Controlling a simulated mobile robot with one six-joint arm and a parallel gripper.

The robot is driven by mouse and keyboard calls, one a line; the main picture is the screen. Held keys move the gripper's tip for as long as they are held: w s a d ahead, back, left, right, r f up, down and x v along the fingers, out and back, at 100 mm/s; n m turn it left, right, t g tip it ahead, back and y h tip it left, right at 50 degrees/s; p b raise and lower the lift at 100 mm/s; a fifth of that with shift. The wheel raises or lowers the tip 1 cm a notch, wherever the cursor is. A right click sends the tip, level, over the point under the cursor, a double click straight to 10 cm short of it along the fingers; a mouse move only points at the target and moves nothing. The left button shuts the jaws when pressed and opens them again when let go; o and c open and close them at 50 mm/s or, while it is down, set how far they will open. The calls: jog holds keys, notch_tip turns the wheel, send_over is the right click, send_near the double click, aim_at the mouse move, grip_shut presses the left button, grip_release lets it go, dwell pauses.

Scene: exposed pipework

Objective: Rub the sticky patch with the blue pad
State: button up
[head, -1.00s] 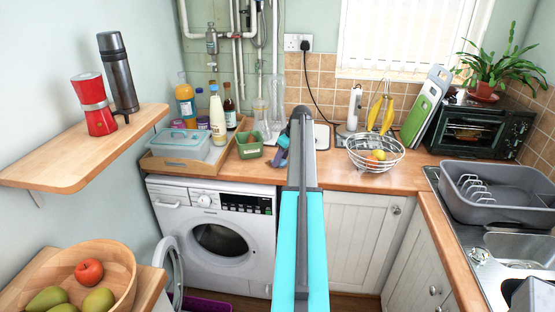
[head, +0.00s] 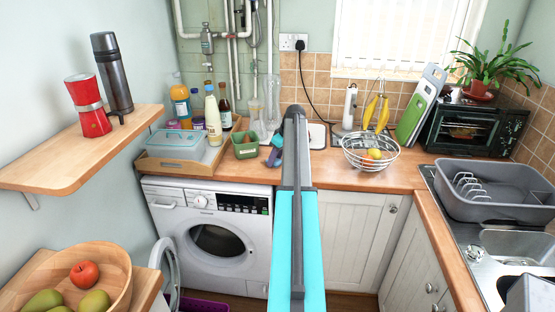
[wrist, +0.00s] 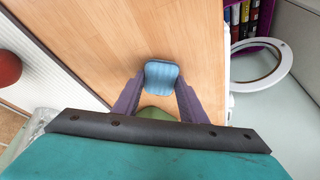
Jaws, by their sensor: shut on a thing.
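My gripper (wrist: 156,98) shows in the wrist view as two purple fingers. They are shut on the blue pad (wrist: 161,73), a light blue block with rounded corners at the fingertips. A green shape (wrist: 157,113) shows between the fingers nearer the wrist; I cannot tell what it is. The wood surface lies behind the pad in this view; I cannot tell if the pad touches it. In the head view my gripper (head: 273,153) is small, just right of a green tub, partly hidden by my arm. I cannot make out the sticky patch in either view.
The green tub (head: 246,145) and a wooden tray (head: 175,168) with bottles and a lidded box stand left of my gripper. A wire fruit basket (head: 370,152) stands to the right. The washing machine (head: 211,235) is below, its door open. Pipes (head: 232,60) run up the wall.

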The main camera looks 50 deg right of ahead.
aim_at(267, 159)
jog(key=shift+w+a, duration=0.35)
jog(key=shift+w, duration=0.3)
jog(key=shift+w+a, duration=0.35)
jog(key=shift+w, duration=0.25)
jog(key=shift+w, duration=0.1)
jog(key=shift+w+a+f, duration=0.1)
jog(key=shift+w+a, duration=0.4)
jog(key=shift+w, duration=0.25)
jog(key=shift+w+a, duration=0.45)
jog(key=shift+w, duration=0.3)
jog(key=shift+w+d, duration=0.1)
jog(key=shift+d, duration=0.15)
